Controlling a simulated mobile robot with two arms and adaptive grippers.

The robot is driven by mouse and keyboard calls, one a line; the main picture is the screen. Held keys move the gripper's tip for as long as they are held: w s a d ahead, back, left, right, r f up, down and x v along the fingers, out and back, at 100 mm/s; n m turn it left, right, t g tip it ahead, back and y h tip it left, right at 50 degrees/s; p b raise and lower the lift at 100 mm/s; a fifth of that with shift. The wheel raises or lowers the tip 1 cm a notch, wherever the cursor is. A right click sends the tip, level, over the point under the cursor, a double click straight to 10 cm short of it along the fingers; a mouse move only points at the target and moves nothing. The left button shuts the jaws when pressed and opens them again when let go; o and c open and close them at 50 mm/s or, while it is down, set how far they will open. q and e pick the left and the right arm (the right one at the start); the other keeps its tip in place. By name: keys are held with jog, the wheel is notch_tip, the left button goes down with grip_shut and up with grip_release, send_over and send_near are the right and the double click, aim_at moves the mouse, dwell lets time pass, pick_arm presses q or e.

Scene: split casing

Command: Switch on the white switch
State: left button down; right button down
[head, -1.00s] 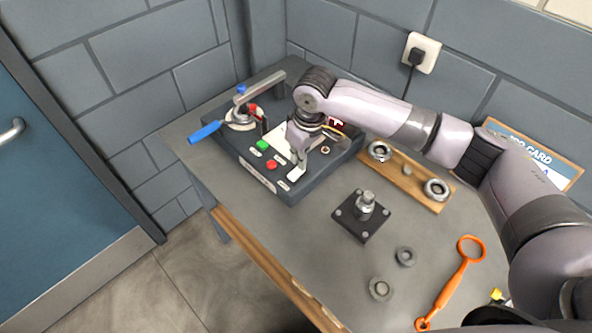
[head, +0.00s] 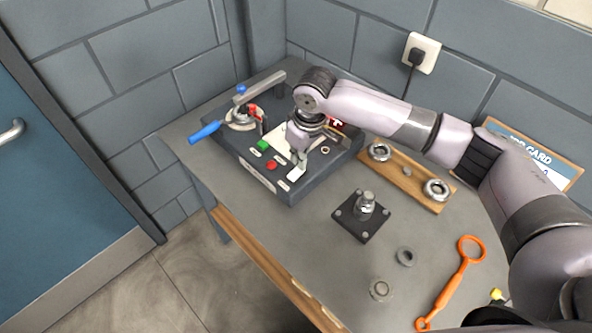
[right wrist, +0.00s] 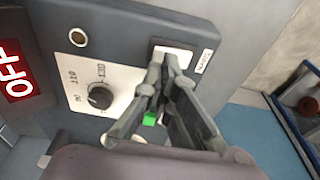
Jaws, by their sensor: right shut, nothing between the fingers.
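A dark grey control box (head: 318,181) stands on the bench. A lit red sign (right wrist: 18,76) on the box reads OFF. My left gripper is not in view.
The box also carries a black knob (right wrist: 100,96), a green button (head: 263,144) and a red button (head: 271,165). A wooden ring holder (head: 408,183), black bolt plate (head: 350,226) and orange tool (head: 456,284) lie to the right.

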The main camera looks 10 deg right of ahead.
jog(key=shift+f, duration=1.1)
dwell(0.3)
notch_tip(320, 180, up, 7)
jog(key=p, duration=0.8)
jog(key=shift+r, duration=0.1)
dwell(0.5)
